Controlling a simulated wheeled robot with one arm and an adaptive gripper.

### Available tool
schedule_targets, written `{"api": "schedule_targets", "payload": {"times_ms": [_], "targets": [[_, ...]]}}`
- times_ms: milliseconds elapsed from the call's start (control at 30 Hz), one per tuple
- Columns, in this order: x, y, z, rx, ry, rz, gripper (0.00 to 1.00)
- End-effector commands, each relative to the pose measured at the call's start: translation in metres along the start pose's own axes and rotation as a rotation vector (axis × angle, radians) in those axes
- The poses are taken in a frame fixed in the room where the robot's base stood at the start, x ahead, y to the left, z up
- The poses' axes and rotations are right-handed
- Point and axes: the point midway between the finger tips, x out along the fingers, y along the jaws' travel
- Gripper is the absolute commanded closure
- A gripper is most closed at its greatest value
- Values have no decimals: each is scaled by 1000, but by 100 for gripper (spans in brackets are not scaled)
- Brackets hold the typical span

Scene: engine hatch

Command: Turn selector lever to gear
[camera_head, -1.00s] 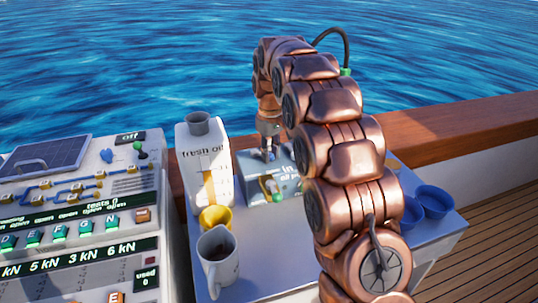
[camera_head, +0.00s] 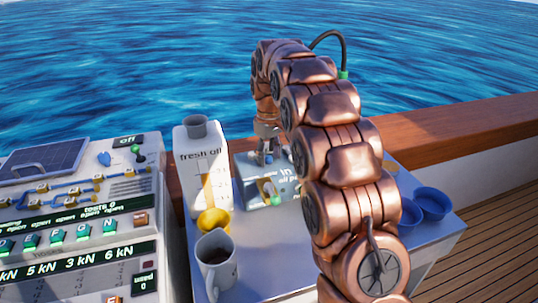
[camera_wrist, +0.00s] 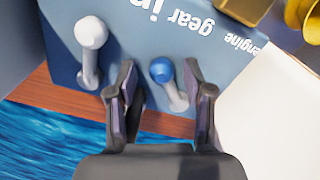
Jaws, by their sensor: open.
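A blue-grey box (camera_head: 245,177) stands on the table and carries partly readable lettering. In the wrist view the box's panel (camera_wrist: 160,25) reads "gear in" and "engine" upside down. A lever with a blue knob (camera_wrist: 161,70) and one with a white knob (camera_wrist: 91,33) stick out from it. I cannot tell for certain which is the selector. My gripper (camera_wrist: 160,78) is open, one finger on each side of the blue-knobbed lever; contact is not clear. In the head view my gripper (camera_head: 266,152) is at the box's back edge, partly hidden. A green knob (camera_head: 275,199) shows on the box's front.
Blue bowls (camera_head: 432,203) are at the right. A control console (camera_head: 80,230) fills the left. A wooden rail (camera_head: 470,115) runs behind.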

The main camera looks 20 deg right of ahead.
Motion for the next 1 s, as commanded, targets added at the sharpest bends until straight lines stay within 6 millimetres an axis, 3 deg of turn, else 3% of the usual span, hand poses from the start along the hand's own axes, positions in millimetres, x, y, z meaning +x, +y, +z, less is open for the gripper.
{"api": "schedule_targets", "payload": {"times_ms": [267, 700, 1000], "targets": [[-9, 0, 0, 0, -1, -1, 48], [-62, 0, -1, 0, 2, 1, 48], [-75, 0, 0, 0, 1, 0, 48]]}}
